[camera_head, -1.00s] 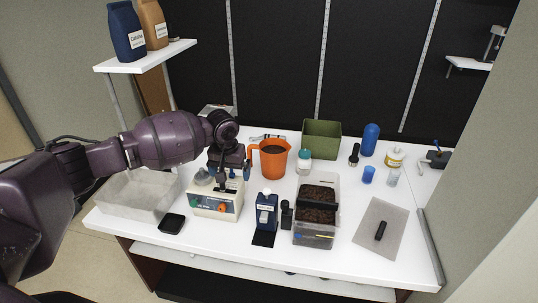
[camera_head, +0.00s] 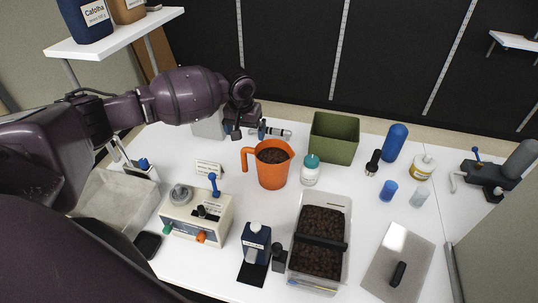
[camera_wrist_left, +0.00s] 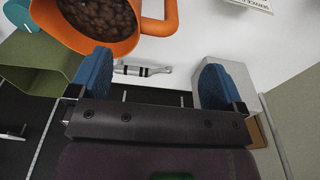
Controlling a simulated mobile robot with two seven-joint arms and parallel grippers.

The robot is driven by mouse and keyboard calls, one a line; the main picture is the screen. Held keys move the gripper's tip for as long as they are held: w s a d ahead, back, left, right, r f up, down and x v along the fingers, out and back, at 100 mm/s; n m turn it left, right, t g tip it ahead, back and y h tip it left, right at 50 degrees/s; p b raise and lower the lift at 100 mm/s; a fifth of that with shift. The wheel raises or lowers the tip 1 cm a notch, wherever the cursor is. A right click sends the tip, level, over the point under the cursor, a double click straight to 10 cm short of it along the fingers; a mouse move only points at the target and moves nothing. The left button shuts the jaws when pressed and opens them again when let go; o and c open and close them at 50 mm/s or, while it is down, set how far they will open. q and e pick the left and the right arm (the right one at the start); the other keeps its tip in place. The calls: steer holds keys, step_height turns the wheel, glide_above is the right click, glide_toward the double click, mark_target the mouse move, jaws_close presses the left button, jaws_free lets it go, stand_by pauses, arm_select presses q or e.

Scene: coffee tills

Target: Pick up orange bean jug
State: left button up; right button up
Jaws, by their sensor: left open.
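The orange jug (camera_head: 272,177) stands upright on the white counter, with dark beans inside and its handle (camera_head: 246,159) toward the left. My left gripper (camera_head: 249,131) is open and empty, behind and slightly left of the jug, apart from it. In the left wrist view, the jug (camera_wrist_left: 112,46) is at the top left with its handle pointing right. The open blue-padded fingers (camera_wrist_left: 155,80) show below it, with nothing between them but a silver tool beyond. My right gripper is not in view.
A green bin (camera_head: 334,138) and a teal-lidded white jar (camera_head: 310,172) stand right of the jug. A cream machine (camera_head: 190,225) with a blue lever is in front left. A clear bean container (camera_head: 318,240) is in front right. A silver tool (camera_head: 277,132) lies behind the jug.

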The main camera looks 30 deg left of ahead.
mark_target(249, 148)
arm_select(q)
steer(key=shift+f, duration=0.3)
step_height(249, 148, down, 4)
steer(key=shift+w+f, duration=0.1)
steer(key=f, duration=0.4)
steer(key=shift+w+d+f, duration=0.15)
steer(key=shift+w+f, duration=0.15)
steer(key=shift+f, duration=0.65)
steer(key=shift+c, duration=0.4)
steer(key=c, duration=1.2)
steer(key=shift+w+r, duration=0.1)
steer(key=shift+c, duration=0.3)
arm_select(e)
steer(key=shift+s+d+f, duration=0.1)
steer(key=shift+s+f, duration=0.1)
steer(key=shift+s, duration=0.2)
